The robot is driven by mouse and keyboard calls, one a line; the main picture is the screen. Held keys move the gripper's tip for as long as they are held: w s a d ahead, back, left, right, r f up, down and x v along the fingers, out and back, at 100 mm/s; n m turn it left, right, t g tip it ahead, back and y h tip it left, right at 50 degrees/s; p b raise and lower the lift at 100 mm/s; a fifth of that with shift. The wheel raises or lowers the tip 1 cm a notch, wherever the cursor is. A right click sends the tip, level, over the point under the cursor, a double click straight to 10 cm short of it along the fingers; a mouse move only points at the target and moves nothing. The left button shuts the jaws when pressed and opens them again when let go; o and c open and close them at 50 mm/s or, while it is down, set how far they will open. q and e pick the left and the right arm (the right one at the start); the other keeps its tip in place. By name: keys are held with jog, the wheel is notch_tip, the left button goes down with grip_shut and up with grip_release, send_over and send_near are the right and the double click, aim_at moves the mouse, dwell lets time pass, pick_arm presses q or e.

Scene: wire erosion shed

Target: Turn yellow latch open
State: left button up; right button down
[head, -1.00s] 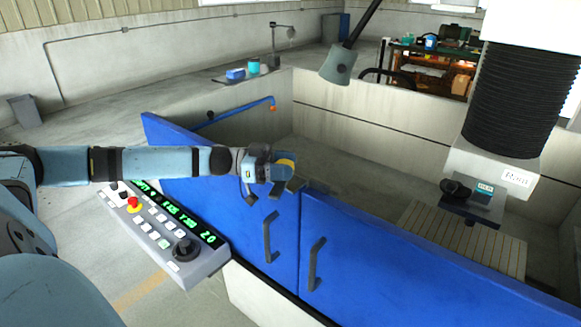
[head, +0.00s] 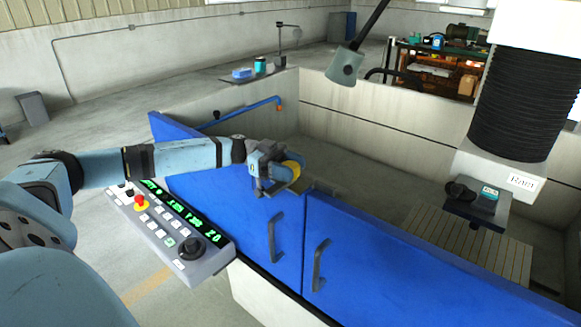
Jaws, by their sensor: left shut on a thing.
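My left gripper (head: 276,176) reaches in from the left and is shut on the latch. Its fingers and a dark grey part hide much of the latch. Two dark upright handles, the left one (head: 272,237) and the right one (head: 319,265), stand on either side of the seam below. The doors are closed. My right gripper is not in view.
A control panel (head: 168,228) with a red button and green display juts out below my left arm. A grey lamp head (head: 345,67) hangs above the tank. The machine head (head: 497,171) is at the right, over a slatted table (head: 470,246). The tank's middle is open.

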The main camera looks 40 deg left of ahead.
pick_arm(q)
jog(key=o, duration=1.1)
jog(key=shift+o, duration=0.9)
jog(key=s+a+b, duration=0.2)
jog(key=a+b, duration=0.1)
jog(key=a, duration=1)
jog(key=shift+s+a, duration=0.25)
jog(key=shift+s, duration=0.1)
